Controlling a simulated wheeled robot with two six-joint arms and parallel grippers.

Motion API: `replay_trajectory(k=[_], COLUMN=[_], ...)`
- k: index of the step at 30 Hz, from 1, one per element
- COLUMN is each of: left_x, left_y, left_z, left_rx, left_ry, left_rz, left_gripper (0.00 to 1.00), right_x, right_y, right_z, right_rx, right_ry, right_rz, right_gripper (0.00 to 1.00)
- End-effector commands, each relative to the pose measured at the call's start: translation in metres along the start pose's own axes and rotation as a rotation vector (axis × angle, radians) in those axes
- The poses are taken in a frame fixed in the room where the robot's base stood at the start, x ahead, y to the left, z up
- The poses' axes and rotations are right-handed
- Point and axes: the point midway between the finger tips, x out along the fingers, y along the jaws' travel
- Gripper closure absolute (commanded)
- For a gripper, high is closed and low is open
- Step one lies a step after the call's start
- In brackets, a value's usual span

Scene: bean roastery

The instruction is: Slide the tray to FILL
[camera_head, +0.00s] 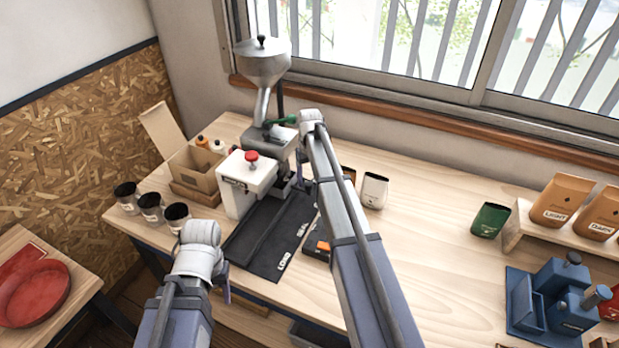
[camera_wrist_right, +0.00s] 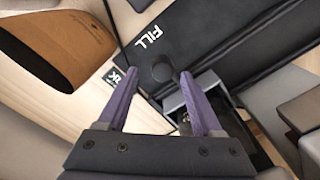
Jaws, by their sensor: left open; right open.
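A black track (camera_head: 262,240) lies on the bench, with LOAD and SEAL readable in the head view. In the right wrist view the track (camera_wrist_right: 215,40) carries the word FILL. A grey-rimmed open box (camera_wrist_right: 178,103), which looks like the tray, shows partly behind my right fingers. A round dark knob (camera_wrist_right: 161,72) stands between the fingertips of my right gripper (camera_wrist_right: 160,76), which is open; contact cannot be told. In the head view my arm mostly hides the right gripper. My left gripper (camera_head: 226,290) is open, low by the bench's front edge, mostly hidden behind its wrist.
A white sealing machine (camera_head: 246,183) with a red knob and a hopper (camera_head: 262,62) stand behind the track. Dark cups (camera_head: 150,204) stand left of it. A white pouch (camera_head: 374,190) stands right of my right arm. The bench (camera_head: 430,250) is clear at centre right.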

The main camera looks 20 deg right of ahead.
Motion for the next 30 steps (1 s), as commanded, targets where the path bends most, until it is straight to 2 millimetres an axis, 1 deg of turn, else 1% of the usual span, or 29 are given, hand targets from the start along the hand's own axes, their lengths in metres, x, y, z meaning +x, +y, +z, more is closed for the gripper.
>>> replay_trajectory(k=[1, 9, 12, 16, 30], left_x=[-0.012, -0.048, -0.058, -0.063, -0.062], left_y=[-0.001, -0.005, -0.005, -0.006, -0.006], left_z=[0.001, 0.003, 0.003, 0.004, 0.004], left_rx=[0.000, 0.001, 0.002, 0.002, 0.002], left_ry=[0.000, 0.000, 0.000, 0.000, 0.000], left_rz=[0.000, 0.000, 0.000, 0.000, 0.000], left_gripper=[0.43, 0.43, 0.43, 0.43, 0.43], right_x=[-0.012, -0.049, -0.058, -0.064, -0.062], right_y=[0.000, 0.001, 0.001, 0.001, 0.000], right_z=[0.000, 0.000, -0.001, -0.001, 0.001], right_rx=[0.000, 0.001, 0.001, 0.001, 0.001], right_ry=[0.000, 0.001, 0.001, 0.001, 0.001], right_rz=[0.000, 0.001, 0.001, 0.001, 0.001], right_gripper=[0.33, 0.33, 0.33, 0.33, 0.33])
